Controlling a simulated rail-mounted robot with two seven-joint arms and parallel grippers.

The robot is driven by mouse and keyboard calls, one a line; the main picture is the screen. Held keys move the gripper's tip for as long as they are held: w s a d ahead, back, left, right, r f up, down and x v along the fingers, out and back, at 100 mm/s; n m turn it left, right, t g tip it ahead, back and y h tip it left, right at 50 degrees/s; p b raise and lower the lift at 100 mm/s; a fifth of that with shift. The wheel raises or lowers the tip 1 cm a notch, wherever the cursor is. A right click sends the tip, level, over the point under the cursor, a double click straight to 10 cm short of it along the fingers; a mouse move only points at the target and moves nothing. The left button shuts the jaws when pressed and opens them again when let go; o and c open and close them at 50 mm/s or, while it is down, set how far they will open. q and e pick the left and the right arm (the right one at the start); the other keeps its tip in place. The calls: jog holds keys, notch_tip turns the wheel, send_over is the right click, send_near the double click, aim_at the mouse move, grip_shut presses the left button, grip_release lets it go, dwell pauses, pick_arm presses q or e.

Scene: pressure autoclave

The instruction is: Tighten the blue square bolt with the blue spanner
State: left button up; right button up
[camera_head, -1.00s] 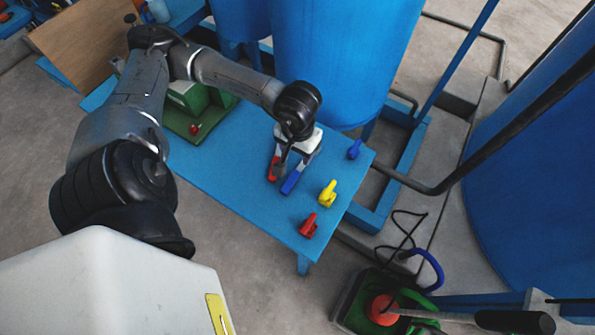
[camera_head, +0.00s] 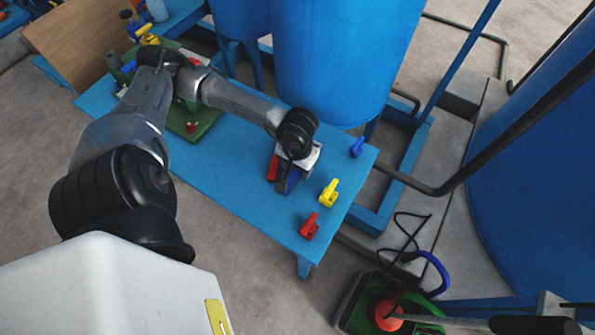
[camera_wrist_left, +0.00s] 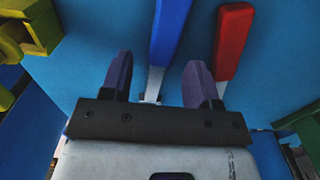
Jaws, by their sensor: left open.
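My left gripper (camera_head: 285,180) is low over the blue table, above two spanners, with its fingers pointing down. In the left wrist view its two purple fingers (camera_wrist_left: 157,72) are apart. The blue spanner's handle (camera_wrist_left: 170,32) lies just beyond the gap between them, and its metal shaft runs back into the gap. The red spanner's handle (camera_wrist_left: 233,42) lies just right of the right finger; it also shows in the head view (camera_head: 272,168). I cannot pick out the blue square bolt for certain. My right gripper is not in view.
Small blue (camera_head: 357,147), yellow (camera_head: 329,192) and red (camera_head: 309,226) pieces stand along the table's right side. A green board (camera_head: 195,122) lies behind my left arm. A big blue tank (camera_head: 345,65) rises behind the table. The table front (camera_head: 225,178) is bare.

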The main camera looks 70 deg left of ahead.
pick_arm(q)
jog(key=shift+f, duration=0.6)
jog(key=shift+c, duration=0.2)
jog(key=shift+r, duration=0.1)
grip_shut()
